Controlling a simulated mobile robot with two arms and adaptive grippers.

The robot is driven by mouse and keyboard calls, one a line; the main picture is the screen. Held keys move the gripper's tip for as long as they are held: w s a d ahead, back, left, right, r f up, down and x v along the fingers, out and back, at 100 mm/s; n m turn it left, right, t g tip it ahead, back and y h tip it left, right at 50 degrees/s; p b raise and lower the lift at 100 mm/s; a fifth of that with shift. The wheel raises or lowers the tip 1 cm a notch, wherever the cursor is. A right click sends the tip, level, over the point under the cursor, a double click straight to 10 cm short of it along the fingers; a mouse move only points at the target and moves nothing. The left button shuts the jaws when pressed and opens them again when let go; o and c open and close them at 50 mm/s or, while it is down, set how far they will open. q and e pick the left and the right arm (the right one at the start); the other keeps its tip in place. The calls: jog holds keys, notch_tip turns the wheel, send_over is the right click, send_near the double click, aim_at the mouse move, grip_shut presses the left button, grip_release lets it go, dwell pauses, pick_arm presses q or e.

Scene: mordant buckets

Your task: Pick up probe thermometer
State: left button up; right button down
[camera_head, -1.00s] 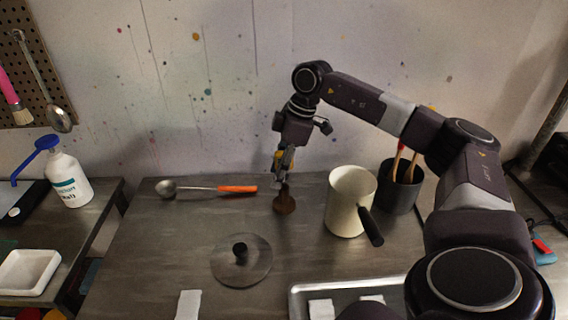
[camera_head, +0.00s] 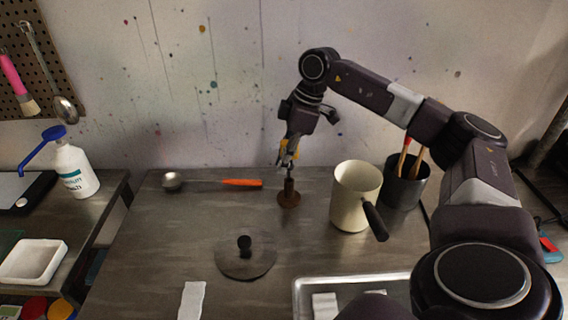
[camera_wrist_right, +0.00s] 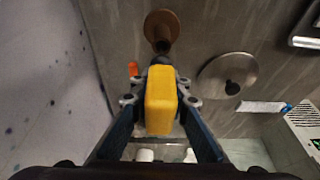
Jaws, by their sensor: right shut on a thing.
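My right gripper (camera_head: 289,163) is shut on the yellow body of the probe thermometer (camera_wrist_right: 161,100), which fills the space between the fingers in the right wrist view. In the head view only a bit of yellow shows at the gripper. A brown round-based holder (camera_head: 289,198) stands on the table directly below the gripper; it also shows in the right wrist view (camera_wrist_right: 161,20). A dark upright piece shows between the fingertips and the holder's base. I cannot tell whether the probe tip is still inside the holder. My left gripper is out of view.
A cream pot (camera_head: 350,205) with a dark handle stands right of the holder, a dark cup of brushes (camera_head: 405,188) behind it. A ladle with an orange handle (camera_head: 242,183) lies left. A round lid (camera_head: 245,262) and a metal tray (camera_head: 300,285) are in front.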

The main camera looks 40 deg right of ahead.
notch_tip(320, 180, up, 19)
jog(key=shift+p, duration=0.45)
jog(key=shift+f, duration=0.15)
jog(key=shift+p, duration=0.35)
